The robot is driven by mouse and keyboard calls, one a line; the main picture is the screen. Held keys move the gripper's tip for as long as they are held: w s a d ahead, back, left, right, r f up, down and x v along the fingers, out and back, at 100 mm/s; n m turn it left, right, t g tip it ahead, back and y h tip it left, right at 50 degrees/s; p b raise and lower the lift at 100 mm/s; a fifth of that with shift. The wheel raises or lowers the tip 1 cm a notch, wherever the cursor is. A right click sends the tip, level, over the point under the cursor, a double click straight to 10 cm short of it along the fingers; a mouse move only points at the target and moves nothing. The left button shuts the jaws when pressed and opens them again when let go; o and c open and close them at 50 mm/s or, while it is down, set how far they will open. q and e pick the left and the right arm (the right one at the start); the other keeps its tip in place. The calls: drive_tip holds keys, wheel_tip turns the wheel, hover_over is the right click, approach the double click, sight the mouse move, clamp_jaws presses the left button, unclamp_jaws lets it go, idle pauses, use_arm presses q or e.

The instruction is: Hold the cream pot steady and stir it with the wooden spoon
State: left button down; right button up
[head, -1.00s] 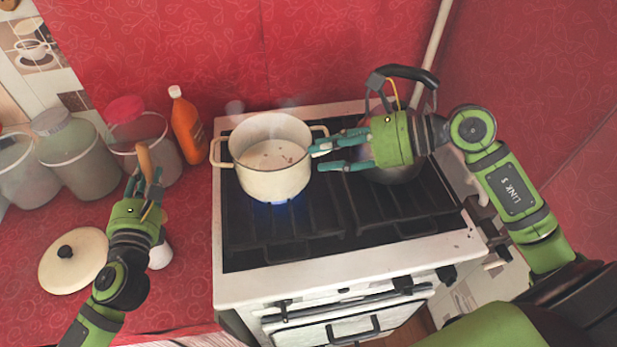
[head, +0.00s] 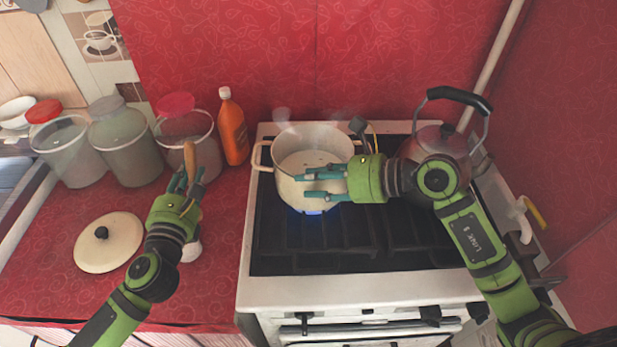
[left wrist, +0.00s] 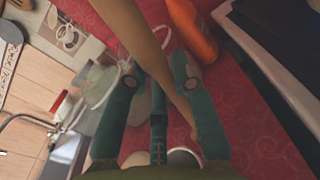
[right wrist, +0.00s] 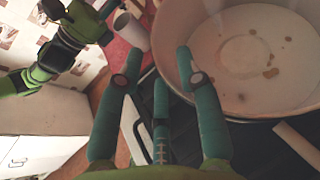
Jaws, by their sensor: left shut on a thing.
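The cream pot (head: 310,195) stands on a lit blue burner with pale liquid and brown specks inside. Its left handle (head: 259,155) is clear; the other handle (right wrist: 297,145) shows in the right wrist view, outside my fingers. My left gripper (head: 186,182) is shut on the wooden spoon (head: 189,158), upright above the counter; the spoon also crosses the left wrist view (left wrist: 140,45). My right gripper (head: 325,183) is open at the pot's right front side. In the right wrist view its spread fingers (right wrist: 157,55) are near the rim; contact cannot be told.
A kettle (head: 440,145) stands on the stove (head: 350,293) behind my right arm. An orange bottle (head: 233,130) and several jars (head: 125,145) line the back of the red counter. A cream lid (head: 108,255) and a white mug (head: 191,250) are near my left arm.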

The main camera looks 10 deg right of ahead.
drive_tip(key=shift+x, duration=0.75)
clamp_jaws()
